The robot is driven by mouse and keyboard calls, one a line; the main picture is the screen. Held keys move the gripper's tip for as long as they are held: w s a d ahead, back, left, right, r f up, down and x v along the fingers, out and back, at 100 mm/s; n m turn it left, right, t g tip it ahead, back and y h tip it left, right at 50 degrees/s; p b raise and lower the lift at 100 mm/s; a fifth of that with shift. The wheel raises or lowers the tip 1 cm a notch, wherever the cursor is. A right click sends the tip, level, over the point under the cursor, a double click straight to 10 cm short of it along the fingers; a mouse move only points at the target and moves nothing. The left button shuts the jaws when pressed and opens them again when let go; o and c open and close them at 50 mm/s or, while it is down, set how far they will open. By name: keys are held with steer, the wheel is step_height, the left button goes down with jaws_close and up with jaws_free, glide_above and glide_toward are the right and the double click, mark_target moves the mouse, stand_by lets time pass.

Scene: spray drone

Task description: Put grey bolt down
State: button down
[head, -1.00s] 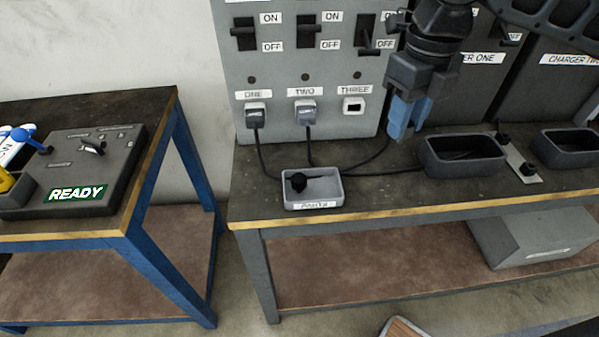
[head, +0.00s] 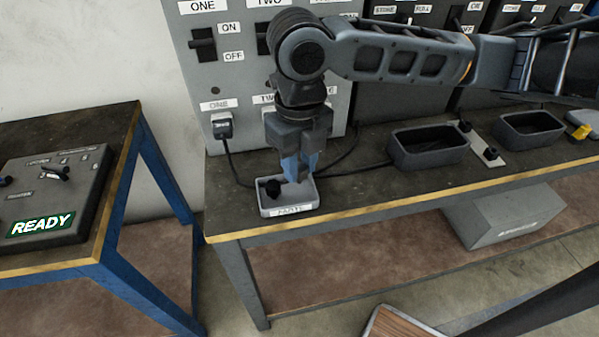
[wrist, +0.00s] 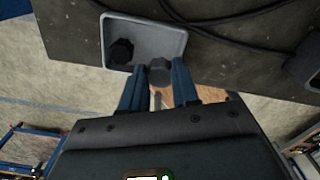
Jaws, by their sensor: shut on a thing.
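The grey bolt (wrist: 159,71) is held between the two blue fingers of my gripper (wrist: 158,80) in the wrist view. In the head view my gripper (head: 299,172) points down over the small pale parts tray (head: 308,203), and I cannot make out the bolt there. The tray also shows in the wrist view (wrist: 178,42), with the grey bolt at its near edge. A black bolt or knob (head: 272,186) sits at the left side of the tray; it shows in the wrist view (wrist: 121,50) left of the grey bolt. I cannot tell whether the grey bolt touches the tray.
Dark open bins (head: 430,160) and (head: 530,138) stand to the right on the bench, with a pale plate (head: 484,149) between them. A switch panel (head: 218,75) rises behind the tray, and cables run near it. A READY box (head: 50,195) sits on the left table.

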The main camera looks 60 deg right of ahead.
mark_target(300, 167)
steer(key=shift+f, duration=1.6)
